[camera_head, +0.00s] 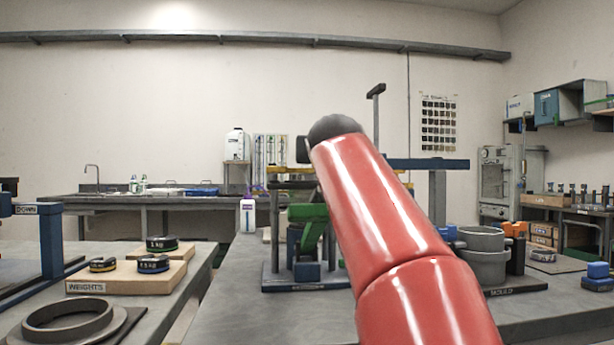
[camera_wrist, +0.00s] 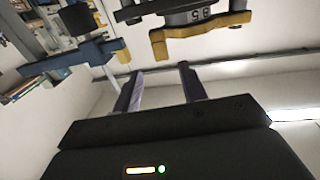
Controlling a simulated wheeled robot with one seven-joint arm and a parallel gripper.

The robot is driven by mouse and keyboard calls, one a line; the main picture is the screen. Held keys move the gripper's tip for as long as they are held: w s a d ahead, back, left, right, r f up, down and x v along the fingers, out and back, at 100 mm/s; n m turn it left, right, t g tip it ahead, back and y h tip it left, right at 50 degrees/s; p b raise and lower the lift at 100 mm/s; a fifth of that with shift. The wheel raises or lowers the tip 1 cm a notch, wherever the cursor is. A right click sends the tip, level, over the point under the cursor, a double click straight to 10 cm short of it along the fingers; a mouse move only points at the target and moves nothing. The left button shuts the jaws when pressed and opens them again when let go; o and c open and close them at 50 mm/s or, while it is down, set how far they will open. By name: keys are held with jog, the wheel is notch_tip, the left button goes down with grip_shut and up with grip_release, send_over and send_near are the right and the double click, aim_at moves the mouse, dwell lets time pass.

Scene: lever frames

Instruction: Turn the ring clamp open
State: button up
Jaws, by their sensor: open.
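In the wrist view, a dark grey round part (camera_wrist: 190,15) marked with numerals has a yellow bar (camera_wrist: 200,36) with curled ends across it. I cannot tell for sure whether this is the ring clamp. My gripper (camera_wrist: 158,76) is open and empty, its two fingers apart and pointing towards the yellow bar. They do not visibly touch it. In the head view, my red arm hides my gripper and part of the bench. A grey cylindrical mould (camera_head: 483,262) with an orange piece (camera_head: 515,230) stands right of the arm.
A stand with green and yellow parts (camera_head: 308,213) is left of my arm. A blue crossbar (camera_head: 428,164) on a grey post is behind it. Weights (camera_head: 162,243) on a wooden block and a grey ring (camera_head: 68,320) lie on the left bench.

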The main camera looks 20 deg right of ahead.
jog(key=p+x, duration=0.3)
jog(key=x, duration=0.4)
jog(key=shift+w+a+p, duration=0.1)
jog(key=shift+w+p, duration=0.05)
jog(key=shift+p, duration=0.2)
jog(key=shift+w+f, duration=0.2)
jog(key=shift+w, duration=0.25)
grip_shut()
